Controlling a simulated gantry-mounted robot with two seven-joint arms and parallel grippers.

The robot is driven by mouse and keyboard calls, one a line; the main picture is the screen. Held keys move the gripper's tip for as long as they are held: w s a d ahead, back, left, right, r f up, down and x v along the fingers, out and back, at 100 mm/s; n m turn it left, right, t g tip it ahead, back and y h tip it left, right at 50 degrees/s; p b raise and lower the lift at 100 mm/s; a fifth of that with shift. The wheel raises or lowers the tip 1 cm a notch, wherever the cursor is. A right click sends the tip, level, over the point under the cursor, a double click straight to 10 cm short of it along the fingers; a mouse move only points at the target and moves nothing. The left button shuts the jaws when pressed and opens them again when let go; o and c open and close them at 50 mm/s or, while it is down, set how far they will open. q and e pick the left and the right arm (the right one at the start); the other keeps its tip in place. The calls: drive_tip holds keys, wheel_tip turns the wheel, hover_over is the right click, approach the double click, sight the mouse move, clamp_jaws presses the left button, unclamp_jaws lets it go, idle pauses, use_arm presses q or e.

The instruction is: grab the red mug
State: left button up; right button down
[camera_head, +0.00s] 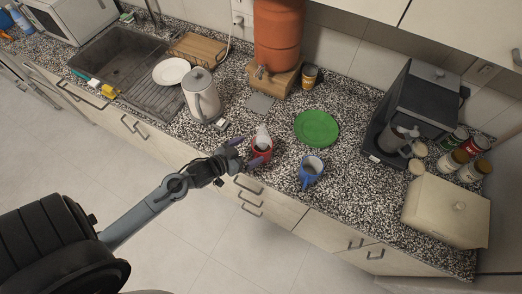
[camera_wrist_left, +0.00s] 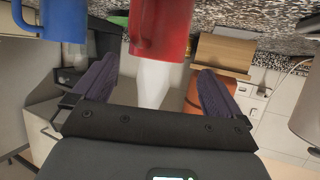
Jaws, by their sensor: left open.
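The red mug (camera_head: 265,152) stands on the speckled counter near its front edge. A white, tapering object (camera_head: 262,135) shows at its top; I cannot tell whether it is in the mug or behind it. My left gripper (camera_head: 246,154) is open at the mug's front left side. In the left wrist view, which looks upside down, the red mug (camera_wrist_left: 163,28) is ahead of the spread fingers (camera_wrist_left: 157,78), roughly centred between them. I cannot tell whether a finger touches it. My right gripper is not in view.
A blue mug (camera_head: 311,170) stands to the right of the red mug. A green plate (camera_head: 317,128) lies behind it. A kettle (camera_head: 201,96) stands to the left, and a coffee machine (camera_head: 405,115) to the right. Drawer handles (camera_head: 248,197) jut out below the counter edge.

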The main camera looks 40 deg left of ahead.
sight(268, 141)
use_arm(q)
drive_tip(key=shift+d+p+x, duration=0.2)
drive_tip(key=shift+p+x, duration=0.1)
drive_tip(key=shift+x, duration=3.15)
drive_tip(key=shift+r, duration=0.1)
drive_tip(key=shift+r, duration=0.1)
drive_tip(key=c, duration=1.2)
drive_tip(key=shift+o, duration=0.2)
